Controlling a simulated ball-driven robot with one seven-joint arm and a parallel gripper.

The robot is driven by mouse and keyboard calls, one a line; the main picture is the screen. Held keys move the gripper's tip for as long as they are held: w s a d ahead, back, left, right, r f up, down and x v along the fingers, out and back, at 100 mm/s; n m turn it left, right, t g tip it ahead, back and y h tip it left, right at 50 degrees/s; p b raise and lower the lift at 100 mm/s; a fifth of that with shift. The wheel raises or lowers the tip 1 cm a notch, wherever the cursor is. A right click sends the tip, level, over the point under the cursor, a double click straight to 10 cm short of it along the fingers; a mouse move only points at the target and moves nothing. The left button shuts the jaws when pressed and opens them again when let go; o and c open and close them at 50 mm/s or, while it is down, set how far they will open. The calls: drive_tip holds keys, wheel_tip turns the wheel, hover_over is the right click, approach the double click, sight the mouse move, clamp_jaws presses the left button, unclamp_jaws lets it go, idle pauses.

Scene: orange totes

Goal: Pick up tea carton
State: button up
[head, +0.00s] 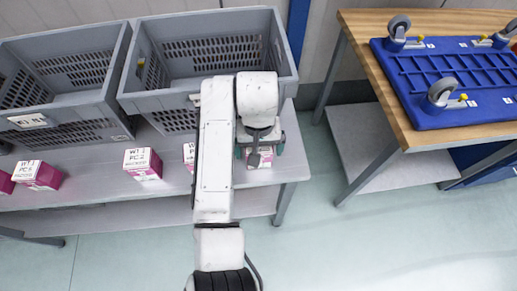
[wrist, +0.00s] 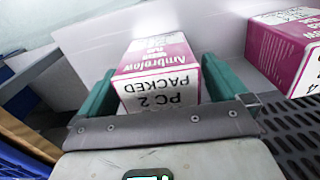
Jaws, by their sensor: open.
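A pink and white carton (wrist: 158,72) fills the space between the fingers in the wrist view, its printed "PC 2 PACKED" face toward the camera. In the head view it (head: 260,163) is partly hidden under my gripper, near the right end of the grey table. My gripper (head: 260,151) points down over it with its green fingers apart. In the wrist view my gripper (wrist: 160,88) has one finger on each side of the carton. Whether the fingers touch it I cannot tell.
A similar carton (wrist: 285,45) stands close by on the right in the wrist view. More cartons (head: 143,164) (head: 37,174) stand along the table's front (head: 100,199). Grey crates (head: 205,52) (head: 62,88) stand behind. A wooden table (head: 420,136) with a blue wheeled platform (head: 450,80) is at right.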

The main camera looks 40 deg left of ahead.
drive_tip(key=shift+f, duration=0.35)
drive_tip(key=shift+c, duration=0.3)
drive_tip(key=c, duration=1)
